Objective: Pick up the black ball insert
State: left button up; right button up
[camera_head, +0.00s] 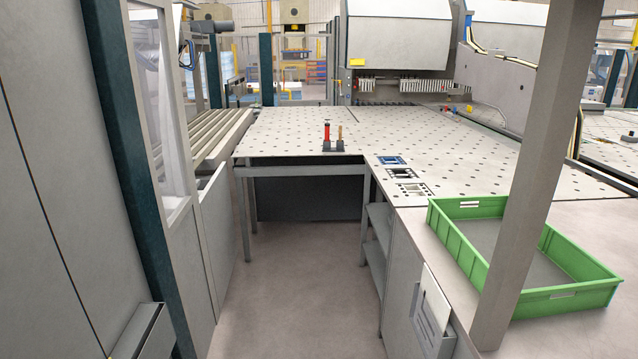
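Several small rectangular inserts lie in a row along the left edge of the perforated table: a blue-framed one (390,160) at the back, a pale one with dark openings (405,173) in the middle, and one with a dark and light pattern (413,188) nearest. They are too small to tell which is the black ball insert. Neither of my grippers shows in the head view.
The perforated table (455,165) fills the middle right. A small dark stand (333,147) with a red-handled tool is on it. A green crate (462,245) sits at the right, partly behind a grey post (540,150). The floor aisle (290,290) is clear.

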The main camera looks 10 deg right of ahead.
aim_at(399, 173)
jog(key=i+z, duration=0.2)
jog(key=i, duration=0.55)
jog(key=i+j+z, duration=0.15)
jog(key=i, duration=0.6)
